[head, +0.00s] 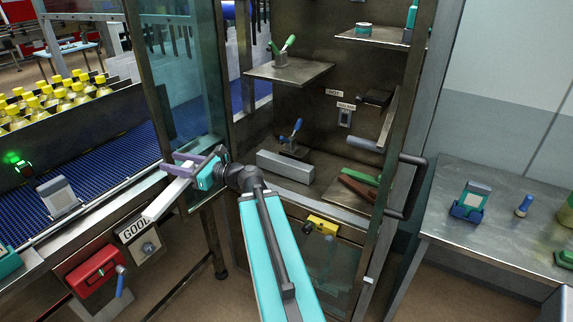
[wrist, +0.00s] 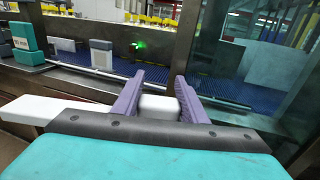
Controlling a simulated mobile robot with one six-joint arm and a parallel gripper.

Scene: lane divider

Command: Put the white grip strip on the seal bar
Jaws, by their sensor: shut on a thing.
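The white grip strip (head: 164,200) is held in my gripper (head: 181,164), in front of the cabinet's left side. It slants down and left in the head view. In the wrist view my purple fingers (wrist: 158,82) are shut around a white block-like part (wrist: 159,104), and a long white end sticks out to the left. The seal bar is not clearly marked. A long grey bar-shaped block (head: 285,166) lies on the cabinet's lower shelf, and a grey rounded bar (head: 365,145) is on its right side. I cannot tell which is the seal bar.
The open cabinet (head: 300,110) has a glass door (head: 180,80) on its left, close to my gripper. A blue conveyor (head: 105,165) with yellow-capped bottles (head: 60,95) is at left. A metal table (head: 490,225) with small items stands at right. A red box (head: 92,270) hangs below the conveyor.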

